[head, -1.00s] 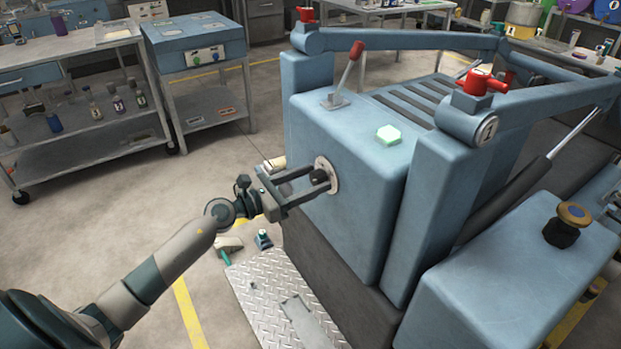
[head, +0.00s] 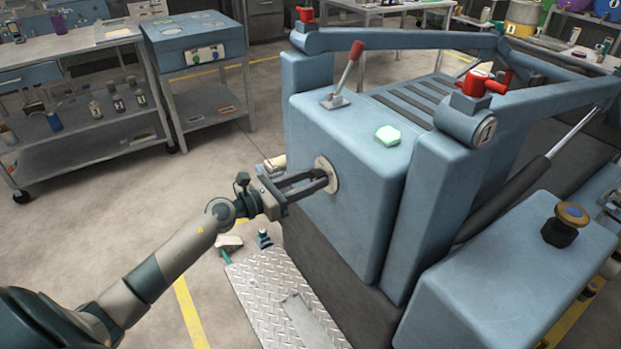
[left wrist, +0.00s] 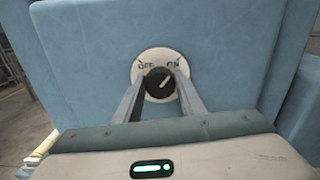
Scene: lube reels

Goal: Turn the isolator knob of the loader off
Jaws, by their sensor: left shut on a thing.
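The blue loader (head: 350,140) stands in the middle of the head view. Its isolator is a round pale plate (head: 333,172) on the near left face. In the left wrist view the plate (left wrist: 146,62) reads OFF at the left and ON at the right. The black knob (left wrist: 159,82) sits in its middle, with its white line pointing up and right, toward ON. My left gripper (head: 318,180) reaches the plate, its two fingers shut on the knob from both sides. In the head view the fingers hide the knob. My right gripper is not in view.
A red-handled lever (head: 350,65) and a green-white block (head: 388,135) are on the loader's top. A metal tread plate (head: 275,300) lies on the floor below my left arm. Shelved carts (head: 85,130) stand at the left, with open floor between.

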